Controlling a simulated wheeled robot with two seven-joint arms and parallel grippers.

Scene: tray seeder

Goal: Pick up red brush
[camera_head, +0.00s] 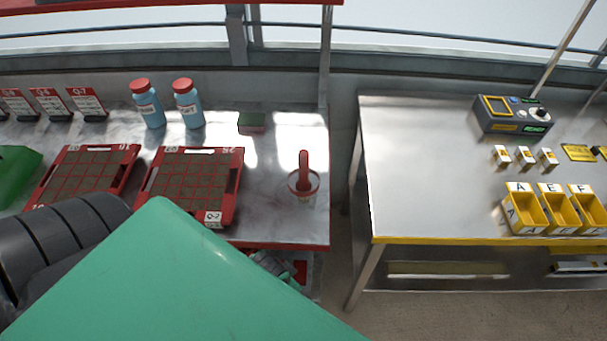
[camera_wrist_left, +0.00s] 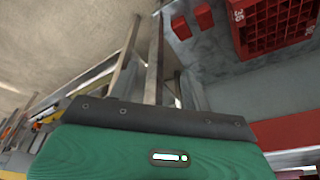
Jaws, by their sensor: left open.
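The red brush (camera_head: 304,172) stands upright, handle up, in a small round holder (camera_head: 303,194) near the right end of the left table. Its lower end is hidden in the holder. My left gripper (camera_head: 285,268) shows partly, low beside the table's front edge, nearer than the brush and apart from it. My own large green part hides much of the left arm in the head view. The left gripper is open and nothing shows in it. I do not see the brush in the left wrist view. My right gripper is not in view.
Red seed trays (camera_head: 238,188) lie left of the brush, with two blue bottles (camera_head: 187,107) and a green-topped block (camera_head: 252,122) behind. The left table's red front edge (camera_head: 290,246) lies between gripper and brush. A gap separates the right table (camera_head: 430,190). Tabletop around the brush is clear.

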